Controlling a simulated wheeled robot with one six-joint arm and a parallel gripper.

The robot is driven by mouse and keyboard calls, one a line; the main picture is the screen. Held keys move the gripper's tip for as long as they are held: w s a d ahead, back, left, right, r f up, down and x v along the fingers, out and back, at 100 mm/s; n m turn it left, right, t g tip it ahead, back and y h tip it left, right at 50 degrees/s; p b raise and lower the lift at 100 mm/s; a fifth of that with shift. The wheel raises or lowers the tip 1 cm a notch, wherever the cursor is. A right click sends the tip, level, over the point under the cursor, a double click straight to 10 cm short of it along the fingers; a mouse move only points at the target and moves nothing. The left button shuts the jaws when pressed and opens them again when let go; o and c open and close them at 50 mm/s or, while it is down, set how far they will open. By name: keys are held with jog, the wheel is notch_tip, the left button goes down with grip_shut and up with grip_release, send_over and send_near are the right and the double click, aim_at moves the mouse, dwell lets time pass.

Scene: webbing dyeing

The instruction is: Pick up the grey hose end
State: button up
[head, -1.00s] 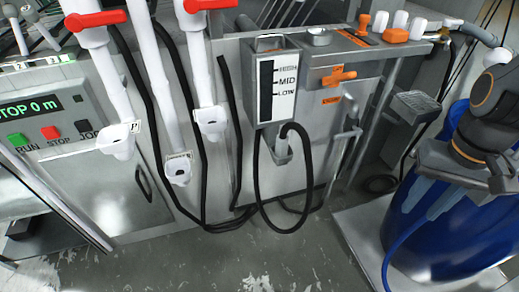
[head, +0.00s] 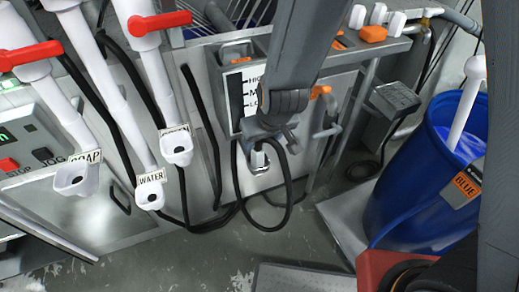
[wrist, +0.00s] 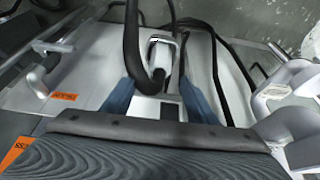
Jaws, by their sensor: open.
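The grey hose end (head: 258,161) sits in a holder below the level gauge, and its black hose (head: 289,190) loops down from it. In the wrist view the black hose (wrist: 133,45) curves down to the hose end between my two blue fingers. My gripper (head: 267,142) is in front of the hose end, pointing down at it, and partly hides it in the head view. In the wrist view my gripper (wrist: 157,98) is open, with one finger on each side of the hose and holder. I cannot tell whether the fingers touch anything.
The level gauge (head: 236,98) is partly behind my arm. White spouts, one marked water (head: 150,192), stand to the left. A blue barrel (head: 405,205) stands further right. The floor (head: 215,255) below is clear.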

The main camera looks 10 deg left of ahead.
aim_at(258, 149)
jog(key=shift+x, duration=3.55)
jog(key=c, duration=1.3)
